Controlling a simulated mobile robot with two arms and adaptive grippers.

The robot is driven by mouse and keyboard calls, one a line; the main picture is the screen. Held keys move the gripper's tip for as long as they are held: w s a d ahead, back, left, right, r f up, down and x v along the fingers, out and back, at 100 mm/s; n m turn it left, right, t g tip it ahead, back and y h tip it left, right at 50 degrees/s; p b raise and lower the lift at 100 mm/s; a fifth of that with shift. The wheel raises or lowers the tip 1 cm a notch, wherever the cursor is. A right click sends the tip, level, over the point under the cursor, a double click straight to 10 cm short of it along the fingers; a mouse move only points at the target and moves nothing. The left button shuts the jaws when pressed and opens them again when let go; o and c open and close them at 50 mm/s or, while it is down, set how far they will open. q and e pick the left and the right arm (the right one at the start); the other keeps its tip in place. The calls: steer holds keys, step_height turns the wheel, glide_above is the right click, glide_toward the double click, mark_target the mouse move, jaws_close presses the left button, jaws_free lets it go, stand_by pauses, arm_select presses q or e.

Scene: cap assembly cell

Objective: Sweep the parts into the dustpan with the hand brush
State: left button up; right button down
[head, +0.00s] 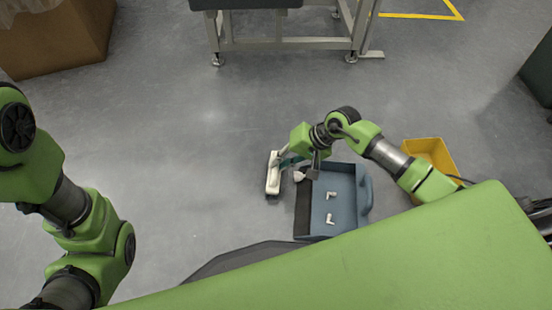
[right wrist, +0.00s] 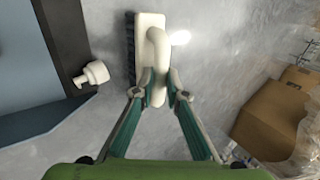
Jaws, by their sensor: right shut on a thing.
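The white hand brush (head: 273,174) is on or just above the floor, left of the blue dustpan (head: 341,178). My right gripper (head: 288,160) is shut on its handle; the right wrist view shows the fingers on the brush (right wrist: 151,30), dark bristles facing the pan. Two small white parts (head: 331,195) (head: 329,219) lie inside the dustpan. Another white part (head: 299,175) is at the pan's dark front lip (head: 302,215); in the right wrist view this part (right wrist: 95,74) overlaps the lip's edge, apart from the bristles. My left gripper is out of view.
A yellow bin (head: 432,150) stands right of the dustpan, partly behind my right arm. A metal-framed table (head: 290,43) is at the back, a cardboard box (head: 60,45) at the back left. Cardboard boxes (right wrist: 268,118) show in the right wrist view. Floor left of the brush is clear.

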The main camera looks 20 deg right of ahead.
steer(key=shift+s+d+p, duration=0.15)
steer(key=shift+s+d, duration=0.35)
steer(key=shift+s, duration=0.35)
steer(key=shift+s+d+p, duration=0.15)
steer(key=shift+s+d, duration=0.3)
steer(key=shift+s, duration=0.4)
steer(key=shift+s+d+p, duration=0.15)
steer(key=shift+s+d, duration=0.35)
steer(key=shift+s, duration=0.35)
steer(key=shift+s+d+r, duration=0.15)
steer(key=shift+s+d, duration=0.2)
steer(key=shift+d, duration=0.4)
steer(key=shift+s+d+r, duration=0.1)
steer(key=shift+s+d, duration=0.2)
steer(key=shift+d, duration=0.45)
steer(key=shift+s+d+r, duration=0.15)
steer(key=shift+s+d, duration=0.2)
steer(key=shift+d, duration=0.4)
steer(key=shift+s+d+r+b, duration=0.1)
steer(key=shift+s+d+b, duration=0.15)
steer(key=shift+d, duration=0.35)
steer(key=shift+s+d+r+b, duration=0.1)
steer(key=shift+s+d+b, duration=0.15)
steer(key=shift+d, duration=0.3)
steer(key=shift+s+d+f+b, duration=0.15)
steer(key=shift+s+d, duration=0.15)
steer(key=shift+d, duration=0.4)
steer(key=shift+s+d+f+b, duration=0.15)
steer(key=shift+s+d, duration=0.15)
steer(key=shift+d, duration=0.35)
